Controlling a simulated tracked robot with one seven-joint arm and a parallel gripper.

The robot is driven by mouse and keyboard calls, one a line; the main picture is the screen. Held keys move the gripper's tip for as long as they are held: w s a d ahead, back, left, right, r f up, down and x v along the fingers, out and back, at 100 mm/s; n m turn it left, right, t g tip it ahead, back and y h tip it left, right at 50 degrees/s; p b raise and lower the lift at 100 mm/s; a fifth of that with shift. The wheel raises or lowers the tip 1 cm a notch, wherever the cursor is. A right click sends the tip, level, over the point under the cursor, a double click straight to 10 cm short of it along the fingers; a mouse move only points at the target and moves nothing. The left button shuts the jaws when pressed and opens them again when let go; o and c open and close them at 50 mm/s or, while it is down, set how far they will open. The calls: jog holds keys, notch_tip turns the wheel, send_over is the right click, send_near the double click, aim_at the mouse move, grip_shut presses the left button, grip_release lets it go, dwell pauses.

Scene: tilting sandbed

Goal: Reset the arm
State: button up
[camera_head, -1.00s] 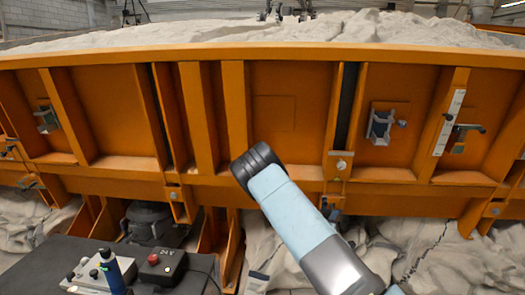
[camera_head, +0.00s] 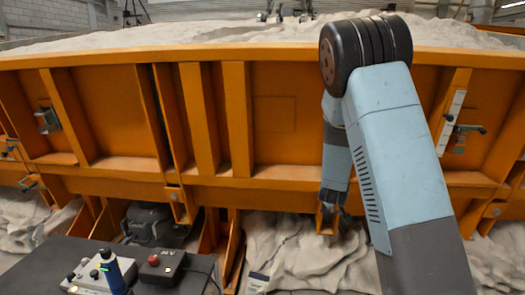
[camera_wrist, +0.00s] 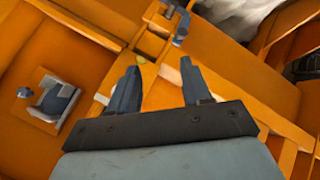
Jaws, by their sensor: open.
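My arm rises at the right of the head view, its black elbow joint standing above the rim of the orange sandbed (camera_head: 275,115). The forearm hangs down behind the upper arm. My gripper (camera_head: 331,208) points downward in front of the sandbed's lower side. In the wrist view my gripper (camera_wrist: 160,75) shows two dark fingers spread apart with nothing between them. Orange panels and a small metal latch (camera_wrist: 178,22) lie beyond the fingertips.
Pale sand (camera_head: 300,255) lies below the sandbed. A bracket (camera_wrist: 55,100) sticks out at the left of the wrist view.

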jog(key=s+a+r+m+g+y, duration=0.1)
jog(key=s+a+r+y, duration=0.15)
jog(key=s+r, duration=0.65)
jog(key=s+a+r+m+g+y, duration=0.1)
jog(key=s+a+r+m+y, duration=0.15)
jog(key=s+r, duration=0.6)
jog(key=s+r+g, duration=0.1)
jog(key=s+r, duration=0.2)
jog(key=s, duration=0.9)
jog(key=s+d+r+m+g+h, duration=0.1)
jog(key=s+r, duration=0.3)
jog(key=s, duration=0.8)
jog(key=shift+s+g, duration=0.2)
jog(key=shift+g, duration=0.1)
jog(key=shift+w+d+m, duration=0.1)
jog(key=shift+w+m, duration=0.05)
jog(key=shift+m, duration=0.1)
